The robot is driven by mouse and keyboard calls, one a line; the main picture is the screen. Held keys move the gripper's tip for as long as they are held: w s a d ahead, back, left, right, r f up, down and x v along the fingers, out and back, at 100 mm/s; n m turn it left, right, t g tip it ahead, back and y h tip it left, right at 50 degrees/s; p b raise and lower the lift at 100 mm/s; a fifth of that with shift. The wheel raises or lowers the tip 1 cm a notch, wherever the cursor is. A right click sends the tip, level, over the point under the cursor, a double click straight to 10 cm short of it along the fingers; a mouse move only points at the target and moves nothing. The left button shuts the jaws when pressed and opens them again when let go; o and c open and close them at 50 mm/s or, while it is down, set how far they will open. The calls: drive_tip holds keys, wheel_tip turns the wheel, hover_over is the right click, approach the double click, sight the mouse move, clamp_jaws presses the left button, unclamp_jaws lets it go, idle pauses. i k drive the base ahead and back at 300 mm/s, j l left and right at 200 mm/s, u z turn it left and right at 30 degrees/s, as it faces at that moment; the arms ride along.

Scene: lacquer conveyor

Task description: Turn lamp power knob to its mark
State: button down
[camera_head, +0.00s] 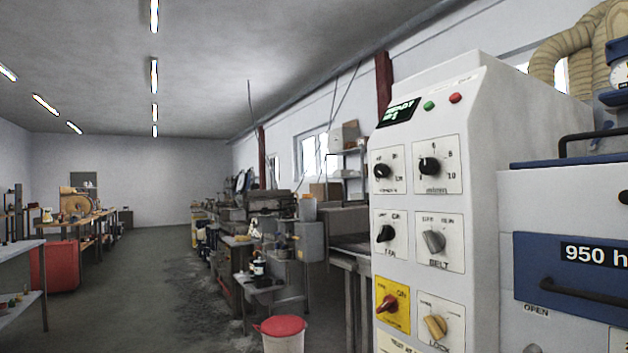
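A white control cabinet (540,160) stands at the right of the head camera view, its panel facing me at an angle. At the top left of the panel is a black knob (381,171) with a scale around it. To its right is another black knob (428,166) on a larger scale plate. Below the first is a black knob (385,233). The lettering is too small to read for certain, so I cannot tell which is the lamp power knob or where its mark is. My gripper is not in view.
The panel also has a grey BELT knob (433,241), a red switch (386,303) on yellow, a yellow LOCK knob (434,326), a small display (399,112) and green and red buttons. A red-lidded bin (283,336) stands left of the cabinet. The aisle floor (165,270) is clear.

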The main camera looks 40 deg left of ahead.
sight(381, 171)
drive_tip(key=u, duration=0.85)
